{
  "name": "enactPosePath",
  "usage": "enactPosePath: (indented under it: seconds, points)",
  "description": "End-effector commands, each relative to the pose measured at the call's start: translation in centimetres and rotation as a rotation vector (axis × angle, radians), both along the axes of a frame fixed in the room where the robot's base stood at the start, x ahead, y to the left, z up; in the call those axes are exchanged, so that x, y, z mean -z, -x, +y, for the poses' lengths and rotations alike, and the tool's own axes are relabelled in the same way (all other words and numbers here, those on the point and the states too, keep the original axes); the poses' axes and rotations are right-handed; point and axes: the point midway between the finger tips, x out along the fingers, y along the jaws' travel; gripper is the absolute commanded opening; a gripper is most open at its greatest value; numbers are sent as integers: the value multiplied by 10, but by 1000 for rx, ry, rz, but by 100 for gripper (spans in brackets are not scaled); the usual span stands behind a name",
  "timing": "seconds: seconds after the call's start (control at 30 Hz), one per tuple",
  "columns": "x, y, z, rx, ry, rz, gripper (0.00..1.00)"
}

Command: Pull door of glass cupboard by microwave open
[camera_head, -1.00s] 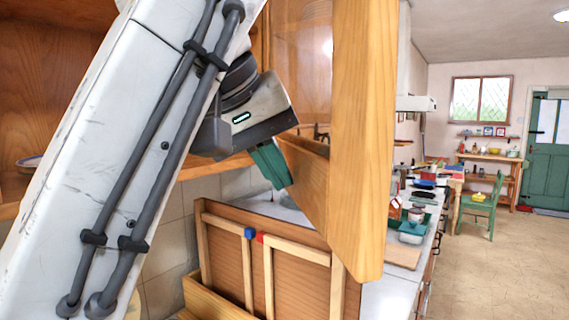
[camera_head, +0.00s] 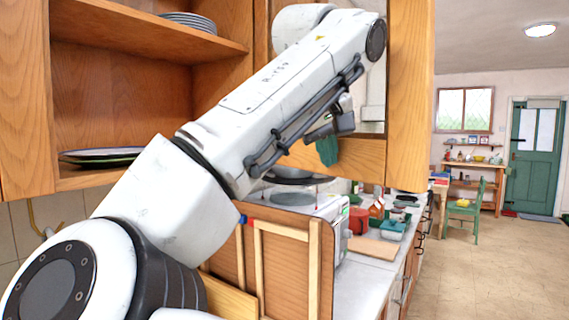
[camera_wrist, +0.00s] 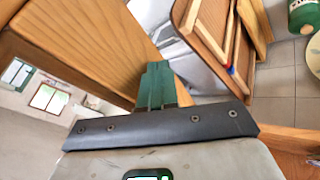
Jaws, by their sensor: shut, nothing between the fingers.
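The glass cupboard door (camera_head: 410,95) has a wooden frame and a pane partly hidden by my arm. It stands swung out from the cupboard in the head view. My gripper (camera_head: 327,150) is shut and empty, its green fingers in front of the door's bottom rail. In the wrist view the fingers (camera_wrist: 157,90) lie beside the edge of the wooden door frame (camera_wrist: 95,45); I cannot tell whether they touch it. The door's handle is not visible.
An open wooden cupboard with plates (camera_head: 188,20) is at the left. A wooden panel with light slats (camera_head: 285,265) stands upright on the worktop. A red pot (camera_head: 358,222) and a cutting board (camera_head: 375,248) lie beyond it. The floor at the right (camera_head: 480,270) is clear.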

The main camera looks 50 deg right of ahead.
Motion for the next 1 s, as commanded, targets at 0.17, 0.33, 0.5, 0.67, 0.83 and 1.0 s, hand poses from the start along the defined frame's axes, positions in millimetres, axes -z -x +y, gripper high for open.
enactPosePath:
  seconds: [0.17,0.33,0.5,0.67,0.83,1.0]
  points:
    - [-1,7,-47,2,-2,-1,0]
    - [-2,12,-85,2,-2,-2,0]
    - [-2,11,-113,2,-2,-1,0]
    - [-1,10,-130,2,2,0,0]
    - [-1,9,-138,2,4,0,0]
    - [-1,8,-141,2,5,-1,0]
